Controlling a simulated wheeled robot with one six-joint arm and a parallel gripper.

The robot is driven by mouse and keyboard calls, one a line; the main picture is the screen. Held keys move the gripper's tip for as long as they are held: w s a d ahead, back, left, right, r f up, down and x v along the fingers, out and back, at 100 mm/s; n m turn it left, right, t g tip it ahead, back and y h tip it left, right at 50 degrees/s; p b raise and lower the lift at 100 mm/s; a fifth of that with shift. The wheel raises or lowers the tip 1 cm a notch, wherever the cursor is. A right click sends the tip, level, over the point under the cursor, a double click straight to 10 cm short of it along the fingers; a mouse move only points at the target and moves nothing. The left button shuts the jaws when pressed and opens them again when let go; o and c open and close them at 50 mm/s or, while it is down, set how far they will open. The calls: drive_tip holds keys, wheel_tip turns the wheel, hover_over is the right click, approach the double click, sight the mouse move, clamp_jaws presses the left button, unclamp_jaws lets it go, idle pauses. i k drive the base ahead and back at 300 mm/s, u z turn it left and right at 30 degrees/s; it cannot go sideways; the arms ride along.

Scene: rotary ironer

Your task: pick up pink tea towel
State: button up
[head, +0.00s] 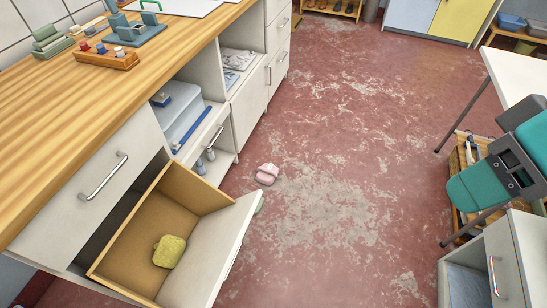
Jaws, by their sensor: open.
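A small pink folded cloth (267,173), which looks like the pink tea towel, lies on the red floor near the middle of the head view. It is a little to the right of the white cabinets and just beyond the open drawer. Teal and dark grey links of my arm show at the right edge, well to the right of the towel and apart from it. I cannot make out my gripper's fingers in this view.
An open drawer (212,257) juts over the floor at lower left, with a yellow-green folded cloth (169,251) inside. A white cabinet (507,262) stands at lower right. The middle floor is clear.

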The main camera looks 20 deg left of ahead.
sight(267, 173)
drive_tip(key=i, duration=2.2)
drive_tip(key=u, duration=1.65)
